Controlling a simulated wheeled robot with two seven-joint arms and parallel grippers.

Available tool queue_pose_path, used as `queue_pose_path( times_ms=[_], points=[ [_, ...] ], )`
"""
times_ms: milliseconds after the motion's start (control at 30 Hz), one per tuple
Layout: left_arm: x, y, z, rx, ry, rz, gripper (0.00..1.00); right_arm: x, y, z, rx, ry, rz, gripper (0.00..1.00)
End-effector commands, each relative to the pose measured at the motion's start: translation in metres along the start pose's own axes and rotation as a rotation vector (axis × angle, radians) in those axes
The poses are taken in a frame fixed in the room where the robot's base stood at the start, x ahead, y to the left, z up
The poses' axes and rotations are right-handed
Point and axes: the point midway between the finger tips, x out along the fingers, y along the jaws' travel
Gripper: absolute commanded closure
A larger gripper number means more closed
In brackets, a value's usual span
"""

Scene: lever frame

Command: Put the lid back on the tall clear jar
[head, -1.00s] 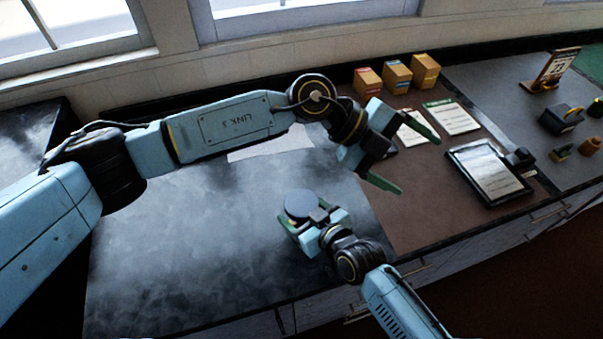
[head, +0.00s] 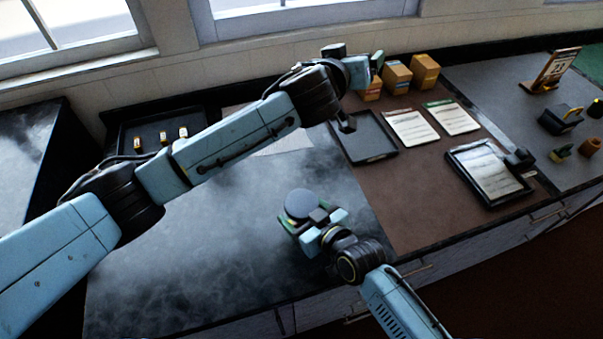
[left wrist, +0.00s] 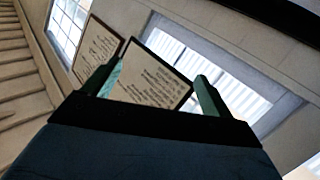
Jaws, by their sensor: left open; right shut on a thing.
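A round dark grey disc, which looks like the lid (head: 300,204), lies flat and level at my right gripper (head: 303,222), near the front of the dark marbled counter. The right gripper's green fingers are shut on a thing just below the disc. The clear jar cannot be made out; I cannot tell whether the fingers hold it or the lid. My left gripper (head: 374,66) is at the back, near the yellow boxes, partly hidden by its own wrist. In the left wrist view its two green fingers (left wrist: 155,88) stand apart with nothing between them.
A black tray (head: 368,140) and white sheets (head: 410,128) lie on the brown mat (head: 405,200). Yellow boxes (head: 396,78) stand behind, and a tablet (head: 487,172) lies right. Another dark tray (head: 130,128) with small items is at back left. Marbled counter left of the disc is clear.

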Motion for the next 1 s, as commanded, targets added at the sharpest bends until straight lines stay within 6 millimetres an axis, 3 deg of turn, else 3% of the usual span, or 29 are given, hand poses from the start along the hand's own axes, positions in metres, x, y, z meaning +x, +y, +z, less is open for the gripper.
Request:
queue_pose_path(
  times_ms=[100,267,500,733,1000],
  points=[
    [-0.006,-0.026,0.031,-0.128,-0.16,-0.15,0.15,0.0,0.0,0.001,0.0,-0.002,0.0,0.92],
    [-0.03,-0.052,0.078,-0.263,-0.408,-0.34,0.15,0.0,0.0,0.001,0.0,-0.002,0.0,0.92],
    [-0.092,-0.068,0.139,-0.369,-0.809,-0.574,0.15,0.0,0.0,0.001,0.0,-0.002,0.0,0.92],
    [-0.143,-0.069,0.162,-0.372,-1.078,-0.691,0.15,0.0,0.0,0.001,0.0,-0.002,-0.001,0.92],
    [-0.158,-0.07,0.166,-0.362,-1.155,-0.721,0.15,0.0,0.0,0.001,-0.001,-0.002,0.0,0.92]
  ],
)
